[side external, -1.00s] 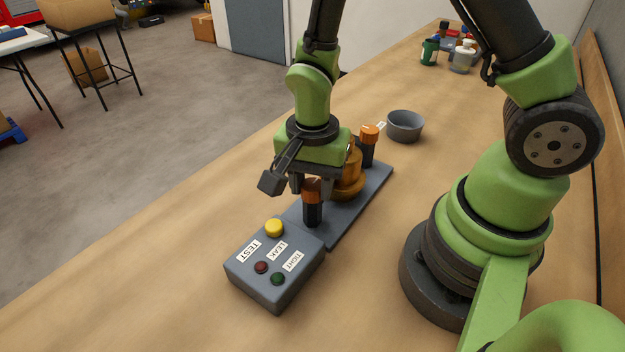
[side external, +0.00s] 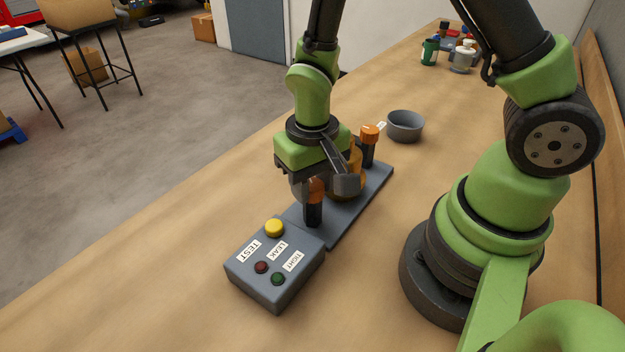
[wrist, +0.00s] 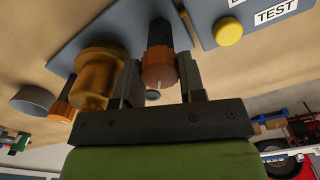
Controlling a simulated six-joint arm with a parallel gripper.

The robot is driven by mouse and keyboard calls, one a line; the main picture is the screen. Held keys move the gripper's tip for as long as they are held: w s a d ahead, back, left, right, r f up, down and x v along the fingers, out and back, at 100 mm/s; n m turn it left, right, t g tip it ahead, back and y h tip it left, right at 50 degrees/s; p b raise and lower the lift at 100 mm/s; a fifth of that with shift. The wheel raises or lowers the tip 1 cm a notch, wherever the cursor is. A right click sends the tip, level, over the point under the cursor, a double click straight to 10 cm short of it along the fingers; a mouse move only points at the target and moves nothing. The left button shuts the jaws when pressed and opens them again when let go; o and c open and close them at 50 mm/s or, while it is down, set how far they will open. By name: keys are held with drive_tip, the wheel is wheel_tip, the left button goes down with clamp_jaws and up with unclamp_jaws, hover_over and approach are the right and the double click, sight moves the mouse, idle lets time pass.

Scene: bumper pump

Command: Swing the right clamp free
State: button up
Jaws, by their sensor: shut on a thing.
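The clamp at the button-box end of the grey base plate (side external: 350,211) is a dark post (side external: 313,212) with an orange head (side external: 316,187). My gripper (side external: 314,190) points down over it and is shut on the orange head. In the wrist view the head (wrist: 159,70) sits between the two fingers (wrist: 162,84). The other clamp, with an orange head (side external: 369,134), stands at the plate's far end.
A grey button box (side external: 274,272) with a yellow button (side external: 275,228), red and green lights and labels adjoins the plate. A grey bowl (side external: 405,126) stands beyond the far clamp. Bottles and jars (side external: 460,55) stand at the table's back. The wood around is clear.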

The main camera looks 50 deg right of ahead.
drive_tip(key=n, duration=0.7)
idle(0.7)
drive_tip(key=o, duration=0.9)
drive_tip(key=shift+o, duration=0.2)
wheel_tip(320, 180, up, 10)
drive_tip(key=s+d+r+m+t+y, duration=0.1)
drive_tip(key=s+r+m+t+y, duration=0.1)
drive_tip(key=s+r+m+t, duration=0.4)
drive_tip(key=s+r+t, duration=0.1)
drive_tip(key=s+r, duration=0.2)
drive_tip(key=r, duration=0.4)
drive_tip(key=shift+s+d+m, duration=0.35)
drive_tip(key=shift+d+m, duration=0.05)
